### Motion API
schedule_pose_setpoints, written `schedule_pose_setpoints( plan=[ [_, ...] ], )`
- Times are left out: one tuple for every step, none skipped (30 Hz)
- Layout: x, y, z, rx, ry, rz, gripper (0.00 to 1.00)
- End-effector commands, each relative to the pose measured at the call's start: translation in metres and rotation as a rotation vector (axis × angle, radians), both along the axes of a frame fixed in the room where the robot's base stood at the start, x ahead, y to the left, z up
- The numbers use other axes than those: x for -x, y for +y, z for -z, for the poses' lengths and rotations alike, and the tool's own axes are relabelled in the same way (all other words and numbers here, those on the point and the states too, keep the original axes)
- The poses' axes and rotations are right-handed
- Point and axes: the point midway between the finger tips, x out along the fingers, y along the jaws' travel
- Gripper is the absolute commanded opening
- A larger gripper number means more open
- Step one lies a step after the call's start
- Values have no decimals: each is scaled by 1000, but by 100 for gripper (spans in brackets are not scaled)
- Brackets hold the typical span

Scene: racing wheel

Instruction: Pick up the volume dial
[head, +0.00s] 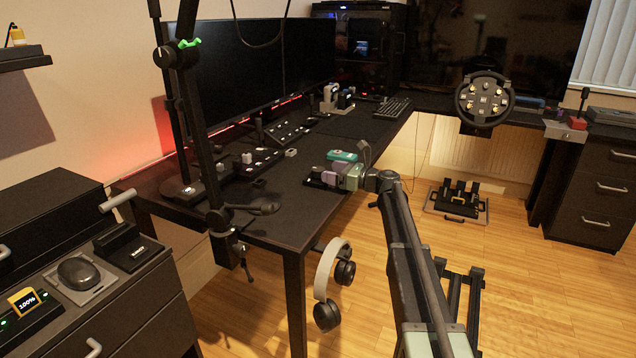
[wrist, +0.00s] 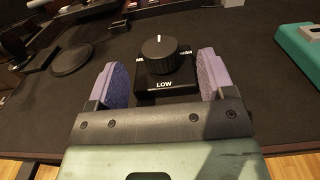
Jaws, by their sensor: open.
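The volume dial (wrist: 160,54) is a black ribbed knob with a white mark on top. It sits on a small black box (wrist: 165,82) lettered "LOW" on the desk's dark top. My gripper (wrist: 162,80) is open, with its two purple pads apart on the left and right of the dial and box. No contact with the dial shows. In the head view my gripper (head: 330,177) is low over the desk near its front edge, and the dial is too small there to make out clearly.
A teal object (wrist: 303,45) lies right of the dial; it also shows in the head view (head: 342,156). A flat round black base (wrist: 72,60) is to the left. A control panel (head: 256,164) stands further left on the desk (head: 285,215). Headphones (head: 328,280) hang at the desk's edge.

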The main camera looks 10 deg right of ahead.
Motion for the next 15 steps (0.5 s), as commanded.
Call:
schedule_pose_setpoints(
  plan=[
    [-1,1,0,0,0,0,75],
    [-1,2,0,1,-1,1,75],
    [-2,2,0,1,-1,1,75],
    [-3,4,0,1,-1,0,75],
    [-5,7,0,1,-1,0,75],
    [-8,11,1,1,0,-1,75],
    [-11,15,1,1,0,-1,75],
    [-15,20,1,1,0,-2,75],
    [-19,27,1,1,0,-2,75],
    [-23,32,1,1,0,-2,75],
    [-26,36,1,1,0,-2,75],
    [-29,40,1,1,0,-1,75],
    [-30,43,1,1,0,-1,75],
    [-31,44,1,1,0,0,75],
    [-31,44,1,1,0,0,75]
  ],
)
